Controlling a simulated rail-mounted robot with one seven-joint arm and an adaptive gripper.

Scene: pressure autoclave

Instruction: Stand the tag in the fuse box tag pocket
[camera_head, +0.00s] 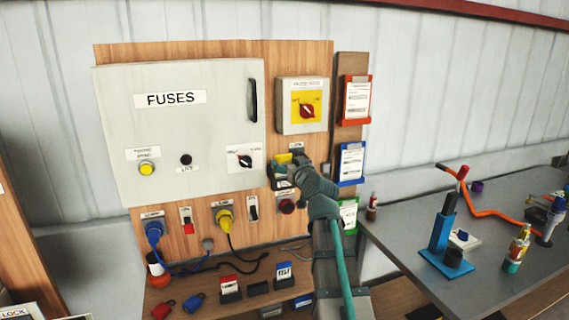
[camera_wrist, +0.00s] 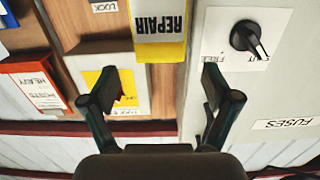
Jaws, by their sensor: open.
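A yellow tag with a white REPAIR label (camera_wrist: 159,27) stands just beyond my fingertips in the upside-down wrist view, between the lines of the two fingers. A small yellow patch (camera_head: 283,158), likely this tag, shows at my gripper in the head view. My gripper (camera_head: 285,172) is open at the right edge of the grey fuse box (camera_head: 215,110); its fingers (camera_wrist: 161,75) are apart, with a gap on both sides of the tag. The tag's lower end is out of the wrist frame. I cannot make out the tag pocket, as my gripper covers that spot in the head view.
A yellow-faced red switch (camera_head: 307,111) and orange (camera_head: 357,98), blue (camera_head: 351,163) and green (camera_head: 348,214) card holders are nearby. The fuse box's black rotary knob (camera_wrist: 247,38) is beside my gripper. Plugs and cables hang below; a grey bench (camera_head: 440,230) stands at the right.

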